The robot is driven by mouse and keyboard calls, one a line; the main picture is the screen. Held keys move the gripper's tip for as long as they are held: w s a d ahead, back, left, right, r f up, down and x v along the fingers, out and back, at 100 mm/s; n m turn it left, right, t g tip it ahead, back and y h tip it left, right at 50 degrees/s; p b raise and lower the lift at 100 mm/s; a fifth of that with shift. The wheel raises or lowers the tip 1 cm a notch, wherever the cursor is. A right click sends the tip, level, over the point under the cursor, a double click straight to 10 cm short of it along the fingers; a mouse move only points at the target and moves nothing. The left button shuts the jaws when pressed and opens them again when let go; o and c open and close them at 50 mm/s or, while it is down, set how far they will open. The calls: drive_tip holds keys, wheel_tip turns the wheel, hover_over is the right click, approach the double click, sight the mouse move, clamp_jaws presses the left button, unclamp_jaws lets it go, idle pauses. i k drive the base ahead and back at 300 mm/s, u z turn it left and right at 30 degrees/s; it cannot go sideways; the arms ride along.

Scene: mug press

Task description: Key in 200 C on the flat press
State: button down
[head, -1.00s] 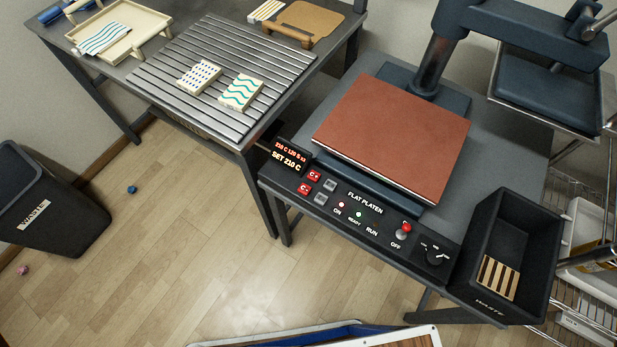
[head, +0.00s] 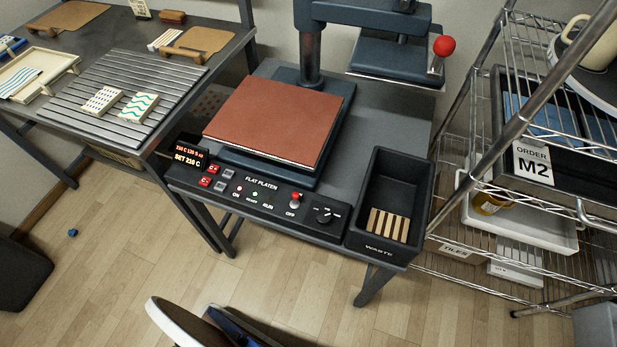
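The flat press stands in the middle, with its red-brown platen (head: 272,122) bare and its upper plate (head: 400,58) swung aside to the back right. Its display (head: 188,154) reads "SET 210 C" in the lower line, with smaller text above that also seems to start with 210 C. Two red C buttons, an upper one (head: 213,168) and a lower one (head: 205,182), sit beside two grey buttons on the front panel labelled FLAT PLATEN. A red-tipped switch (head: 295,199) stands near OFF, and a dial (head: 324,214) is to its right. My gripper is not in view.
A black waste bin (head: 361,219) with a striped tile in it adjoins the panel. A slatted table (head: 125,88) with two patterned tiles is at left. A wire rack (head: 470,225) with an ORDER M2 card is at right.

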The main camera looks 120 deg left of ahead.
sight(206, 181)
drive_tip(key=z, duration=0.2)
drive_tip(key=k, duration=0.3)
drive_tip(key=u, duration=3)
